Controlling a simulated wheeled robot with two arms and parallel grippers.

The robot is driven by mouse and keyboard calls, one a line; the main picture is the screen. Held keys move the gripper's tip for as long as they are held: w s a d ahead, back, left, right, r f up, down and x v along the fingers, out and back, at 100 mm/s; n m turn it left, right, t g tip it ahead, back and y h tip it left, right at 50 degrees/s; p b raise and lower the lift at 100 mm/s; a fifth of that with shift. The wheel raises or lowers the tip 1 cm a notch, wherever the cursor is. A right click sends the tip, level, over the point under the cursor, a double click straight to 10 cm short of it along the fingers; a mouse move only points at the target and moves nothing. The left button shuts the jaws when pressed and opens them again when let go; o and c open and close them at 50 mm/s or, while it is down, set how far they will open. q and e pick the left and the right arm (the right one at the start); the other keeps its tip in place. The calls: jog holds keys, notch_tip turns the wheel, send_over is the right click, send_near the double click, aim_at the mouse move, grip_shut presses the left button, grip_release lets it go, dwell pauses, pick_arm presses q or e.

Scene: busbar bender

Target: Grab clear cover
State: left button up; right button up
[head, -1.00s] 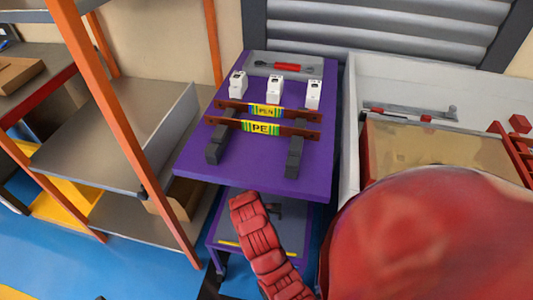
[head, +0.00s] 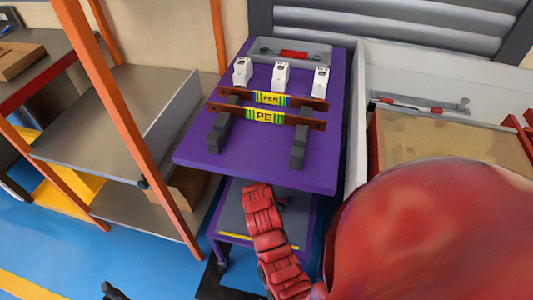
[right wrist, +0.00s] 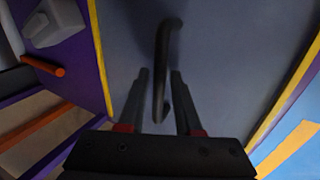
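A grey see-through panel with yellow edges, which looks like the clear cover (right wrist: 230,55), fills the middle of the right wrist view. A black bent handle (right wrist: 161,75) stands out from it. In the head view the panel (head: 236,212) is low in the purple cart, partly hidden by my red arm. My right gripper (right wrist: 159,78) is open, with its two fingers on either side of the handle; I cannot tell whether they touch it.
The purple cart top (head: 255,165) holds two brown bars (head: 215,112) with PE labels, several dark blocks and white units (head: 281,76). An orange-post shelf (head: 95,110) stands left; a white-walled bench (head: 445,145) is right. Blue floor is open at the lower left.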

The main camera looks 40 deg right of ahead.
grip_shut()
dwell(1.3)
